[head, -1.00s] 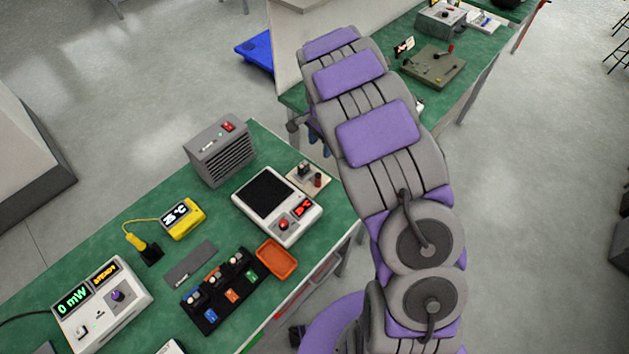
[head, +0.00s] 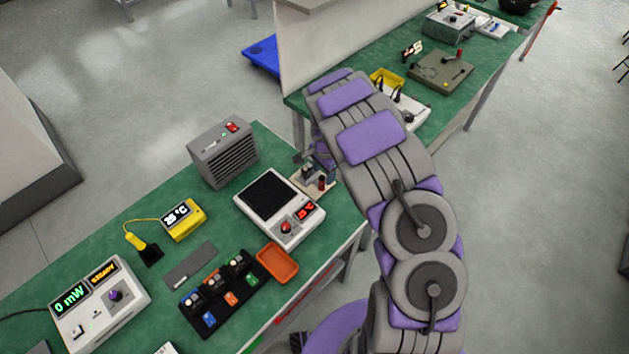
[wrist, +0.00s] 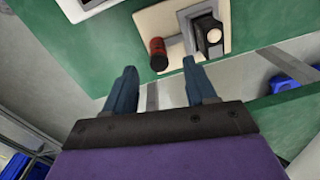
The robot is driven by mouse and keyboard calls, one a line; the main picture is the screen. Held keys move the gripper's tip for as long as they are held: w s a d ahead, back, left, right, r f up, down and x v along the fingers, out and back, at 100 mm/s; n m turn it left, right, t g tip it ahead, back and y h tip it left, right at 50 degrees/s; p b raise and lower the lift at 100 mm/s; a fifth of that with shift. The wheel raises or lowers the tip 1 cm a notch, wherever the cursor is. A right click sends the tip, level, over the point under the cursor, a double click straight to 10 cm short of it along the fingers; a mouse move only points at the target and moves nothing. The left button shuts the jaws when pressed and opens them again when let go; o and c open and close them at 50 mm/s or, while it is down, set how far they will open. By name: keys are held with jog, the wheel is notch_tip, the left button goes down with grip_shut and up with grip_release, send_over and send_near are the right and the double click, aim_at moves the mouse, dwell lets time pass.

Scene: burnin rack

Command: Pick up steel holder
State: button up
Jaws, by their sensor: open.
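My gripper (wrist: 160,75) is open and empty in the wrist view, its two blue fingers apart. Beyond the fingertips, a beige base (wrist: 160,18) carries a dark block with a round pale top (wrist: 211,36), which looks like a steel holder, in a grey seat. A red-topped post (wrist: 158,55) stands on the same base, in line with the gap between the fingers. The holder is up and right of the right finger, and no contact shows. In the head view the base (head: 325,187) is beside the hot plate, with my gripper close behind it, partly hidden by my arm.
The white hot plate (head: 313,213) stands left of the base. A grey vented box (head: 224,152), orange tray (head: 277,262) and black rack (head: 222,300) with several similar small blocks are on the green bench (head: 150,210). A second bench (head: 480,75) stands behind my arm.

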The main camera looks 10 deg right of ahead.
aim_at(322, 178)
jog(key=f, duration=0.2)
jog(key=f+b, duration=0.1)
jog(key=shift+s+a+f, duration=0.15)
jog(key=shift+a+f, duration=0.1)
jog(key=shift+f, duration=0.65)
grip_shut()
